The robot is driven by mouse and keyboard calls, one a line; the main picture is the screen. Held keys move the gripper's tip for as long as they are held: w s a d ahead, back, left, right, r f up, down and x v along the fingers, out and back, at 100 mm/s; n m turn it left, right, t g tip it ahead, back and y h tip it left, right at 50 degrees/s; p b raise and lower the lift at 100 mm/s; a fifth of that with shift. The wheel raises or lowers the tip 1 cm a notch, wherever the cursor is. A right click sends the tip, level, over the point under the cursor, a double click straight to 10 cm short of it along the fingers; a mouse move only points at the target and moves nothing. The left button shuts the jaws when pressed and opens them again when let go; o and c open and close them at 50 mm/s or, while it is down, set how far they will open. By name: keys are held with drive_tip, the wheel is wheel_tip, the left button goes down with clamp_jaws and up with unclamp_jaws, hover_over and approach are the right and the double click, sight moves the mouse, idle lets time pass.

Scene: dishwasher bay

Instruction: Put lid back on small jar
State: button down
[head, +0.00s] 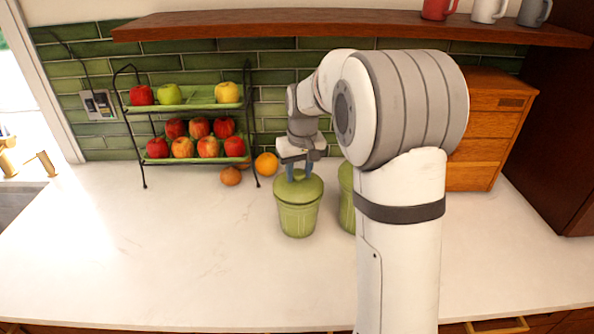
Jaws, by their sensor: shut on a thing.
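A green jar (298,218) stands upright on the white counter near the middle. A green lid (309,190) is at the jar's mouth and looks level. I cannot tell whether it is fully seated. My gripper (298,174) points down from above and is shut on the lid's knob, which its fingers mostly hide. A second green jar (346,205) stands just to the right, largely hidden behind my arm. I cannot see its full size or whole top.
A two-tier fruit rack (145,178) with apples stands at the back left. Two oranges (266,164) (230,176) lie between it and the jar. A wooden drawer box (487,130) is at the back right. A shelf (300,27) with mugs runs above. The front left counter is clear.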

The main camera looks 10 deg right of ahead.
idle(0.3)
drive_tip(key=c, duration=0.9)
unclamp_jaws()
drive_tip(key=shift+o, duration=0.5)
drive_tip(key=o, duration=0.4)
drive_tip(key=shift+r+p, duration=2.4)
drive_tip(key=shift+r, duration=1.1)
